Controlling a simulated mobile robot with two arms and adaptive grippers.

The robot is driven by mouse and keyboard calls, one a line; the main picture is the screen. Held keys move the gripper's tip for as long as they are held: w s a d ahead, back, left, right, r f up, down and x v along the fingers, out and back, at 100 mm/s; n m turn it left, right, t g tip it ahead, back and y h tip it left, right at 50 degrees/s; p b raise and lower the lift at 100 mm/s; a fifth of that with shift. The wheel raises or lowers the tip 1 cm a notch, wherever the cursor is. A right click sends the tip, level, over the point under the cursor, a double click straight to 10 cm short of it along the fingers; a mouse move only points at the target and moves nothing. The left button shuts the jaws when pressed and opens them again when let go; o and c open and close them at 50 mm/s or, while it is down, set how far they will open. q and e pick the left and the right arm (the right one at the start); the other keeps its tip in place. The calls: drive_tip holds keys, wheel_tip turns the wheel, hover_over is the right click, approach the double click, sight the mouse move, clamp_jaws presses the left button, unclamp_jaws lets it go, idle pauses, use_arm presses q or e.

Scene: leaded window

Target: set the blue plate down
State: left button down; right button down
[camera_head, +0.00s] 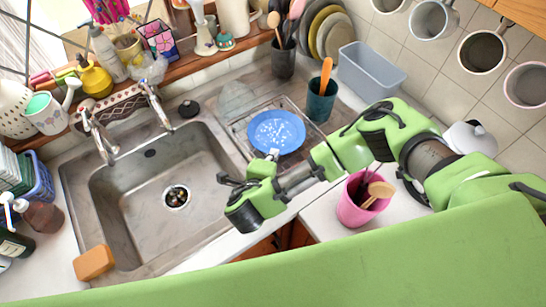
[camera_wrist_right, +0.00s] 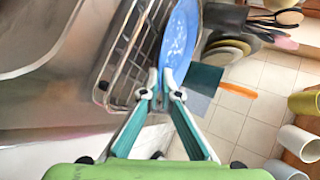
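The round blue plate (camera_head: 277,131) shows in the head view over the wire dish rack (camera_head: 240,124) on the drainboard right of the sink. In the right wrist view the plate (camera_wrist_right: 181,42) is seen nearly edge-on beside the rack's wires (camera_wrist_right: 125,50). My right gripper (camera_head: 273,155) is at the plate's near edge. In the wrist view its two fingers (camera_wrist_right: 162,88) close on the plate's rim from both sides. Whether the plate touches the rack is unclear. My left gripper is not in view.
A pink cup (camera_head: 357,209) is near my right arm.

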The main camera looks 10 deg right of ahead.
drive_tip(key=shift+w+f, duration=0.1)
drive_tip(key=shift+f, duration=0.45)
drive_tip(key=c, duration=2.6)
unclamp_jaws()
drive_tip(key=shift+o, duration=0.2)
